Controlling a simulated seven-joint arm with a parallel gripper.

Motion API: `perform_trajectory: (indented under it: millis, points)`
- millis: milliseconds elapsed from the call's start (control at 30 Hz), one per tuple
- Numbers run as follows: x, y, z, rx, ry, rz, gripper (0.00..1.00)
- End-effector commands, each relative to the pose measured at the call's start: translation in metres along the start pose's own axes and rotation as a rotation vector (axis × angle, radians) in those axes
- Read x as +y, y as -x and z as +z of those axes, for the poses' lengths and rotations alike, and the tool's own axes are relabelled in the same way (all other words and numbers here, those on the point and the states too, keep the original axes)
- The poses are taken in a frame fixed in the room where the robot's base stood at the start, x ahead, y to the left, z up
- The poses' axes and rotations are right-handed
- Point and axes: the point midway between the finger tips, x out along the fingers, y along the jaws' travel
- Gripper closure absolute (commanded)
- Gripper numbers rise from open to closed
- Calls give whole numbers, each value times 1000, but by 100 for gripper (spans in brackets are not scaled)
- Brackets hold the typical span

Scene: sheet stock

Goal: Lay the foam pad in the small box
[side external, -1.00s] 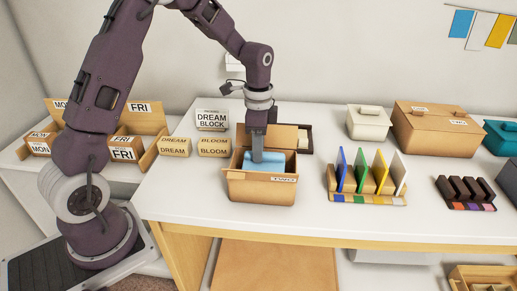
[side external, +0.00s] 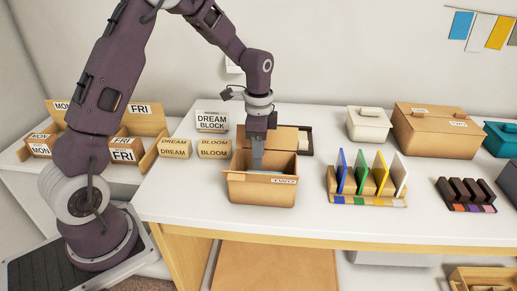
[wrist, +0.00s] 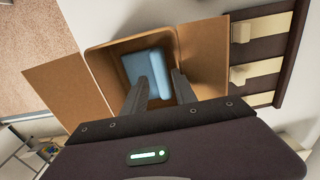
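The foam pad (wrist: 143,66) is light blue and lies inside the small box, low down, as the wrist view shows. The small box (side external: 262,190) is brown cardboard with its flaps open and a label on the front. My gripper (side external: 257,166) points down into the box opening. In the wrist view its two fingers (wrist: 160,80) stand apart with nothing held between them; the left fingertip overlaps the pad in the picture. In the side view the box's front wall hides the pad. I cannot tell whether a finger touches it.
A dark slotted tray (wrist: 262,70) lies beside the box. Word blocks (side external: 213,148) stand to its left, and a rack of coloured panels (side external: 368,199) to its right. A lidded carton (side external: 437,138) and a cream box (side external: 369,124) stand farther back.

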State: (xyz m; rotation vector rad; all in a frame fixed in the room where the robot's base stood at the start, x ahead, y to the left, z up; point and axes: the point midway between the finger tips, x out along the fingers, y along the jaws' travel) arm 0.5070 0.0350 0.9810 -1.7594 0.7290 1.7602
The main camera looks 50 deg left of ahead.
Motion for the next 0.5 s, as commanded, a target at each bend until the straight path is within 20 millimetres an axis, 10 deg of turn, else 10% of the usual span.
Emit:
perform_trajectory:
  millis: [500]
  points:
    - [-1, 118, -1, 3, 0, -4, 66]
